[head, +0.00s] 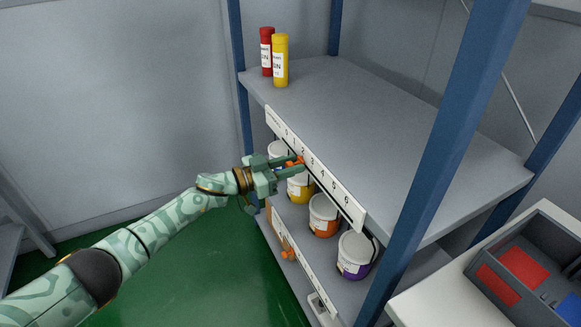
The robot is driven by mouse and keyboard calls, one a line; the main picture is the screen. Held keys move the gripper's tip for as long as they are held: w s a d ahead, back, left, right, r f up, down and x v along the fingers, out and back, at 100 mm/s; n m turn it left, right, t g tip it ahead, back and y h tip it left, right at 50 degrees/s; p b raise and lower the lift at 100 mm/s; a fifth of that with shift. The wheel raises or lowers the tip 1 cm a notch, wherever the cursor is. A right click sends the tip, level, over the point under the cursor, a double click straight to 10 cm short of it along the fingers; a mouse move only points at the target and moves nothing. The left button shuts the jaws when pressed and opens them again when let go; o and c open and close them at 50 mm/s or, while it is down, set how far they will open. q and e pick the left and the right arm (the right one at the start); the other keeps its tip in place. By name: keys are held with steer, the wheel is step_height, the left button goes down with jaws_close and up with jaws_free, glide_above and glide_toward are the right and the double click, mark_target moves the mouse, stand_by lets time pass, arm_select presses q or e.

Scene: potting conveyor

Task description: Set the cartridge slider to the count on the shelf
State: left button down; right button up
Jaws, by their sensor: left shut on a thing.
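The cartridge slider (299,161) is an orange piece on the white numbered strip (346,206) along the upper shelf's front edge. My left gripper (297,167) is shut on it, near the strip's middle. The exact number under the slider is hard to tell; the higher numbers run toward the right end. On the upper shelf's far left corner stand two upright cartridges, a red one (266,52) and a yellow one (281,62). My right gripper is out of view.
Several white-labelled tubs, including an orange one (323,216) and a purple one (354,256), stand on the lower shelf. A second strip there bears another orange slider (288,254). Blue posts (447,150) frame the shelf. A grey bin (545,233) stands right. The upper shelf is mostly bare.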

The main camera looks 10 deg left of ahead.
arm_select(q)
steer(key=c, duration=1.3)
jaws_free()
steer(key=shift+o, duration=0.2)
steer(key=p+v, duration=0.4)
steer(key=v, duration=1.2)
steer(key=shift+a+p, duration=0.2)
steer(key=shift+p, duration=0.1)
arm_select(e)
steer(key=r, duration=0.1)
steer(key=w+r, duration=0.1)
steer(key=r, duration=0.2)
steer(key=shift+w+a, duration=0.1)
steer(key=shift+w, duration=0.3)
arm_select(q)
steer(key=shift+s, duration=0.1)
